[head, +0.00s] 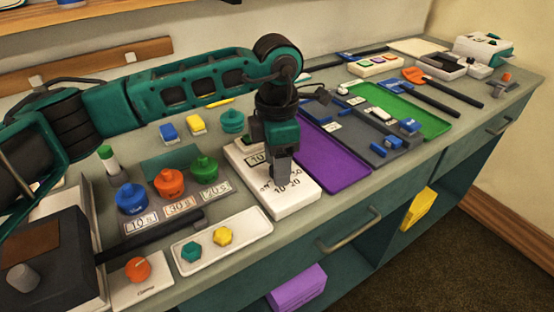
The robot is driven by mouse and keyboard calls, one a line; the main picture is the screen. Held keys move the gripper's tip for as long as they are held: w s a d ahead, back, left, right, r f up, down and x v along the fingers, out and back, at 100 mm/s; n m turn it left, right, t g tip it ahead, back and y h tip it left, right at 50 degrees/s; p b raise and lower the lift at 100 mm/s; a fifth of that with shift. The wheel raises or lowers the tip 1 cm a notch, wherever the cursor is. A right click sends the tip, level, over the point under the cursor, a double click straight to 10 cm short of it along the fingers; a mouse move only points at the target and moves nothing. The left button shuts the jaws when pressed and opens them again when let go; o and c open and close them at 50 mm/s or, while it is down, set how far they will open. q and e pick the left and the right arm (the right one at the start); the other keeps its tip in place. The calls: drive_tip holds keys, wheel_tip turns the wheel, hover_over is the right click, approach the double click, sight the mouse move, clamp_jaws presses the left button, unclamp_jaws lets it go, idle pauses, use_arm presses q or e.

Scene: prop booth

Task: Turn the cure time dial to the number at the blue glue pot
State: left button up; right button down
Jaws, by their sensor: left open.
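The blue glue pot (131,198) stands left of the orange pot (169,183) and the green pot (204,170). The card in front of the blue pot (142,222) seems to read 10; the orange pot's card reads 30, and the green pot's is hard to read. The white cure time box (292,207) has a display (257,159) that seems to show 10 and printed numbers, including 10 and 20, near its front. My left gripper (281,180) points down over the box, open. It hides the dial, so I cannot tell the dial's pointing or any contact. My right gripper is out of view.
A purple tray (335,166) lies close right of the box. A white tray (258,222) with green and yellow hexagonal pieces lies to its front left. A black-handled tool (150,241) lies in front of the pots. A drawer handle (349,230) juts from the bench front.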

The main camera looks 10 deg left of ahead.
use_arm(q)
wheel_tip(320, 180, up, 13)
idle(0.6)
